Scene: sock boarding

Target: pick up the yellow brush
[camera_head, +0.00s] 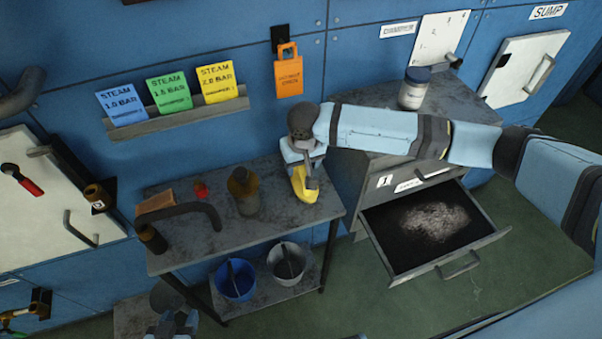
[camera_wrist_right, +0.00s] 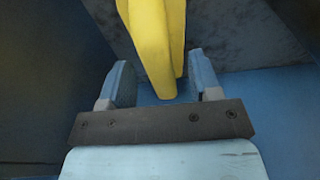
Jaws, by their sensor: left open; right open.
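The yellow brush (camera_head: 303,187) lies on the grey table near its back right corner. My right gripper (camera_head: 307,172) is right above and behind it, and partly hides it. In the right wrist view the yellow brush (camera_wrist_right: 155,50) reaches between the two open fingers of the right gripper (camera_wrist_right: 160,72), with a gap visible on both sides. My left gripper (camera_head: 172,326) is low at the bottom edge of the head view, in front of the table, partly cut off and away from the brush.
On the table (camera_head: 290,215) stand a brown bottle (camera_head: 243,192), a small red item (camera_head: 201,190) and a curved dark pipe (camera_head: 180,212). Blue (camera_head: 235,282) and grey (camera_head: 287,263) buckets sit on the lower shelf. An open drawer (camera_head: 400,265) juts out at right.

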